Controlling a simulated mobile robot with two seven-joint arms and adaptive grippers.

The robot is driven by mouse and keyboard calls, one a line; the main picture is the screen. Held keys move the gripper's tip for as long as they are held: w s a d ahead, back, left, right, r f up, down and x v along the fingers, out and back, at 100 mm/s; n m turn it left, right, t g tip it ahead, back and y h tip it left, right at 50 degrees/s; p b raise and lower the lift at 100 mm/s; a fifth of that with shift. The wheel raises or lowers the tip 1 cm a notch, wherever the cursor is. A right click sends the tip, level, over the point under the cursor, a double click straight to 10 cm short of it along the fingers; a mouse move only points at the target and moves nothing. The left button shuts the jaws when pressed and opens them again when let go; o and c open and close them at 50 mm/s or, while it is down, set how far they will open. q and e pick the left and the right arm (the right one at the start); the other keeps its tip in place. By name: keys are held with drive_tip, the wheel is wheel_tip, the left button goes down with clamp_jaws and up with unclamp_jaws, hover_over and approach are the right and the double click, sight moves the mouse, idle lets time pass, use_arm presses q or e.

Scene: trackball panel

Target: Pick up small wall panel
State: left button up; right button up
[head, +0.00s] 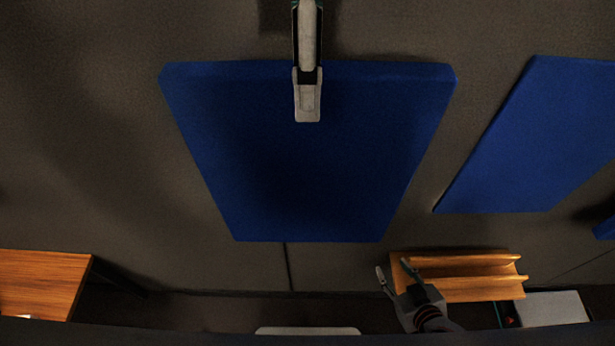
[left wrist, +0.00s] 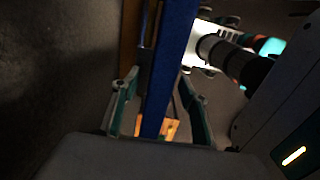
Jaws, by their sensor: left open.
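A blue wall panel (head: 310,170) hangs in the middle of the head view, wider at the top than at the bottom. My left gripper (head: 307,108) is at its top edge, with one finger in front of the blue face and the other hidden behind. In the left wrist view the panel (left wrist: 174,65) runs edge-on between the two spread fingers of the left gripper (left wrist: 162,100), with a gap visible beside it. My right gripper (head: 396,270) is low in the head view, its fingers apart and empty.
A second blue panel (head: 545,135) is on the wall at right. A wooden rack (head: 470,275) is beside my right gripper, with a grey box (head: 555,308) to its right. A wooden table (head: 40,280) is at lower left. The wall (head: 90,130) left of the panel is bare.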

use_arm(q)
drive_tip(key=shift+f, duration=0.2)
idle(0.3)
clamp_jaws()
drive_tip(key=shift+r, duration=0.2)
